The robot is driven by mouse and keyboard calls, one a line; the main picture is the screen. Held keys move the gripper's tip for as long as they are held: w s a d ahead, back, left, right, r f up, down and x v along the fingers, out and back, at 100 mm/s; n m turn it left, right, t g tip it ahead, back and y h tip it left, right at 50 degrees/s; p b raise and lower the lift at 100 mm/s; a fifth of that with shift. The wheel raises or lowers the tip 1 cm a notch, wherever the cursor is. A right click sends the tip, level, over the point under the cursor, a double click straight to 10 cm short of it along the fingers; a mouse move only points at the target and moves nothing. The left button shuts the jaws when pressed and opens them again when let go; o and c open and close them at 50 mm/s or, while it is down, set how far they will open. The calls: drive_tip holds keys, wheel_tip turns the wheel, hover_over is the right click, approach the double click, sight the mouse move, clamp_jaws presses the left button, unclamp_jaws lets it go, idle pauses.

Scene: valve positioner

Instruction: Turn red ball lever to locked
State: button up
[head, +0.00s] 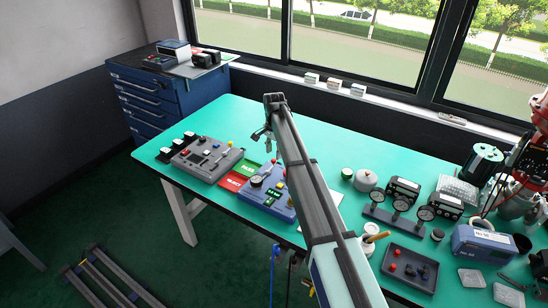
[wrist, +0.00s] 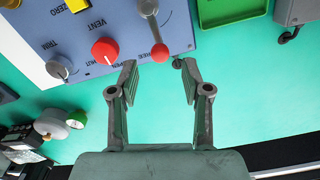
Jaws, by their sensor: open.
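The red ball lever (wrist: 160,52) is on a blue-grey panel (wrist: 120,35) at the top of the wrist view. Its grey arm runs from a round hub (wrist: 147,7) down to the ball near the panel's lower edge. My gripper (wrist: 155,66) is open. Its fingers are spread to either side of the ball, with the ball at about the level of the tips; I cannot tell the height gap. The gripper also shows in the head view (head: 266,138), above the green bench. The panel is partly hidden by my arm there, and the ball is not clearly seen.
A red knob (wrist: 104,50) marked VENT and a grey TRIM knob (wrist: 58,67) sit left of the lever. A grey device (wrist: 297,15) is to the right. A second control box (head: 207,158) and red and green cards (head: 238,180) lie nearby. Bare bench lies below the panel.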

sight(274, 159)
drive_tip(key=shift+f+p, duration=0.35)
drive_tip(key=shift+f, duration=1.85)
clamp_jaws()
